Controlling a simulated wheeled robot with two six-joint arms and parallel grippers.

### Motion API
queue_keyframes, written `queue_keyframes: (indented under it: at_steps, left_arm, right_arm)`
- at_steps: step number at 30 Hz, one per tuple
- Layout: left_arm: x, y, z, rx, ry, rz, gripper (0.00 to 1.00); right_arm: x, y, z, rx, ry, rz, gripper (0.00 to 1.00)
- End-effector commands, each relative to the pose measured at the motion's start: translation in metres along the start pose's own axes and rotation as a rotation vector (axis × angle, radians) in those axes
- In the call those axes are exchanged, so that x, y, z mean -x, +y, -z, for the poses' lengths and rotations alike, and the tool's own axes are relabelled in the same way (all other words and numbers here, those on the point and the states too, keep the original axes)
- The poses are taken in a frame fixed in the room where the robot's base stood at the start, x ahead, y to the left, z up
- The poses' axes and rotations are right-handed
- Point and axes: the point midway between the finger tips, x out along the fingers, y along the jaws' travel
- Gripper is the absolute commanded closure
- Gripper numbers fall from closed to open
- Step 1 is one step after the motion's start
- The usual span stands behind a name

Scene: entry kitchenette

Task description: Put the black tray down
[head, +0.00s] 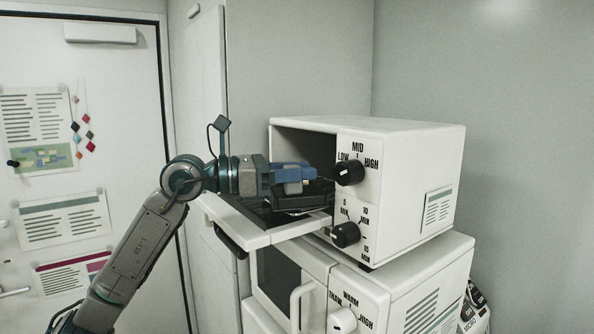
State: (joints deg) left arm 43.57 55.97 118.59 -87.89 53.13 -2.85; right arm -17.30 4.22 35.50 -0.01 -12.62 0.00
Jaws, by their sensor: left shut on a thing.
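The black tray (301,200) is at the mouth of the upper white oven (410,140), partly inside its cavity and just above the folded-down door (235,224). I cannot tell whether the tray touches anything beneath it. My left gripper (312,179) reaches in from the left over the door and is shut on the tray. The gripper and the oven's control panel hide part of the tray. My right gripper is not in view.
The oven's front carries two black knobs (349,172). A second white appliance (400,285) with a handle stands under it. A grey wall rises behind, and a white door (80,130) with posted papers is at the left.

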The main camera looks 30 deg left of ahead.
Motion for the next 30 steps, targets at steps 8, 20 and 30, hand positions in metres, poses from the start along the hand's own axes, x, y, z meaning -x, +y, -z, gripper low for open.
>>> queue_keyframes:
  at_steps: [8, 20, 30]
  left_arm:
    - [0.000, 0.000, 0.003, 0.000, 0.000, 0.000, 0.47]
    - [0.004, 0.001, 0.002, -0.001, 0.001, -0.001, 0.47]
    - [0.041, 0.002, 0.007, -0.002, 0.003, -0.004, 0.47]
  right_arm:
    - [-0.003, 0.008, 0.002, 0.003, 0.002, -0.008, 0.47]
    - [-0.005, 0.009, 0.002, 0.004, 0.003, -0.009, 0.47]
    - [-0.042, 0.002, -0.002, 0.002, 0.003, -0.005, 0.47]
